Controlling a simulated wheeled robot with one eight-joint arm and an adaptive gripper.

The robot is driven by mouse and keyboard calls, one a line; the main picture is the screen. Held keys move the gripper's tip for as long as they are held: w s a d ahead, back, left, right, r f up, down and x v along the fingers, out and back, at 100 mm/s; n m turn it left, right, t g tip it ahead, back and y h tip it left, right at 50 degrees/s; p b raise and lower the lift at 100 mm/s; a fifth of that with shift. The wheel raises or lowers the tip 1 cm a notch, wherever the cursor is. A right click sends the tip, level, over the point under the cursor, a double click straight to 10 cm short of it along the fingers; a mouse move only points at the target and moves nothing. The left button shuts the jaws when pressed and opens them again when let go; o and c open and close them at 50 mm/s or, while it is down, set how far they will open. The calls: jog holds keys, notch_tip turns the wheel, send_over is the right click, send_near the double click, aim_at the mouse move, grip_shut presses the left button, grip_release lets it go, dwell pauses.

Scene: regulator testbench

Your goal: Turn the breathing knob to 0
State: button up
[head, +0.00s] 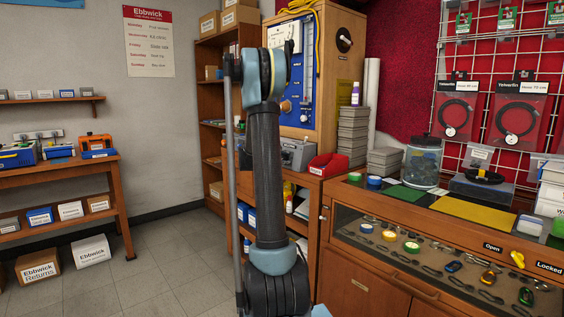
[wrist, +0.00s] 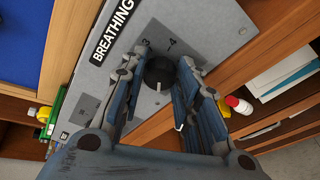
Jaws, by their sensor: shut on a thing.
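In the wrist view the breathing knob (wrist: 160,71) is a round black knob with a white pointer line, set in a grey panel (wrist: 205,22). A black label (wrist: 112,30) reading BREATHING is beside it. The pointer line lies toward the bottom of the picture; small marks like a 3 and a 4 show above the knob. My gripper (wrist: 163,62) has its blue-grey fingers on either side of the knob and is shut on it. The fingers hide parts of the dial, and I cannot make out a 0. In the head view my arm hides the gripper.
A wooden bench unit (head: 343,75) with a blue board stands behind my arm in the head view. A glass-topped counter (head: 385,272) fills the right side. A white bottle (wrist: 238,105) stands on a shelf in the wrist view.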

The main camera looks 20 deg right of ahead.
jog(key=shift+w+a+f, duration=0.1)
jog(key=shift+w+a, duration=0.05)
jog(key=shift+a, duration=0.05)
jog(key=o, duration=1.1)
jog(key=shift+d, duration=0.1)
jog(key=v, duration=1.2)
jog(key=shift+f, duration=0.1)
